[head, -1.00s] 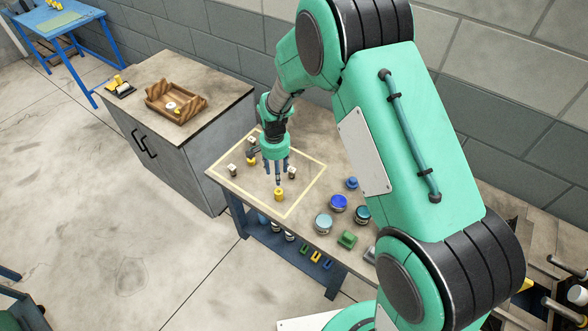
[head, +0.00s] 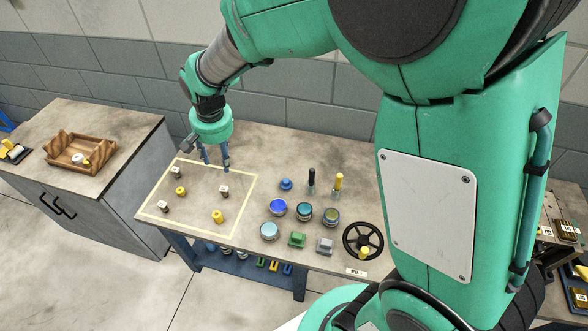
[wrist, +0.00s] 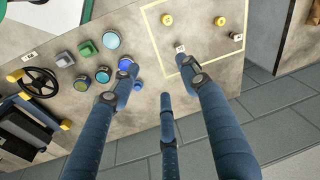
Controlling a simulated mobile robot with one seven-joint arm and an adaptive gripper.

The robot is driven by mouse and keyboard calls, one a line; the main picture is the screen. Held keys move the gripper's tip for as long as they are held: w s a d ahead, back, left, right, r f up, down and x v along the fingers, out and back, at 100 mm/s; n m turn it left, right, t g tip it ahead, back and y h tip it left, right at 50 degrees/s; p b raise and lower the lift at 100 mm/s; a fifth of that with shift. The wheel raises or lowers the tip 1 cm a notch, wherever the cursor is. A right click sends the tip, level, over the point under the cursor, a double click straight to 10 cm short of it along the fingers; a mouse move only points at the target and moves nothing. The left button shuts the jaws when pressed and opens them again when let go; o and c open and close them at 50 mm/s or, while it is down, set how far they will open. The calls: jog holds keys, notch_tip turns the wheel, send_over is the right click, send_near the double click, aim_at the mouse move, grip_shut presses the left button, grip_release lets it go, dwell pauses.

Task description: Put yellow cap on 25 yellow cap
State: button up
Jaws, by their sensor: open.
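Two yellow caps stand on the worktable inside a pale taped rectangle (head: 240,208): one near its middle (head: 181,191), one near its front right (head: 217,216). No number is readable on either. The wrist view shows both, one at the top centre (wrist: 167,19) and one farther right (wrist: 219,21). Three white-topped dark pieces stand around them, at the back (head: 176,171), left (head: 163,206) and right (head: 224,191). My gripper (head: 214,160) hangs above the back right of the rectangle, its three blue fingers spread and empty, apart from both caps.
A wooden tray (head: 80,153) sits on the left cabinet. The wall runs behind the table.

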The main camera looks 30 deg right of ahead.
jog(key=s+d+r+n+t, duration=0.2)
jog(key=s+d+r, duration=0.3)
jog(key=s+r, duration=0.75)
jog(key=s+d+r+n, duration=0.1)
jog(key=s+d+r, duration=0.1)
jog(key=s, duration=0.5)
jog(key=s+d+r+n+t, duration=0.1)
jog(key=s+r, duration=0.2)
jog(key=s, duration=0.5)
jog(key=shift+s+d+t, duration=0.3)
jog(key=shift+d, duration=0.05)
jog(key=shift+f, duration=0.2)
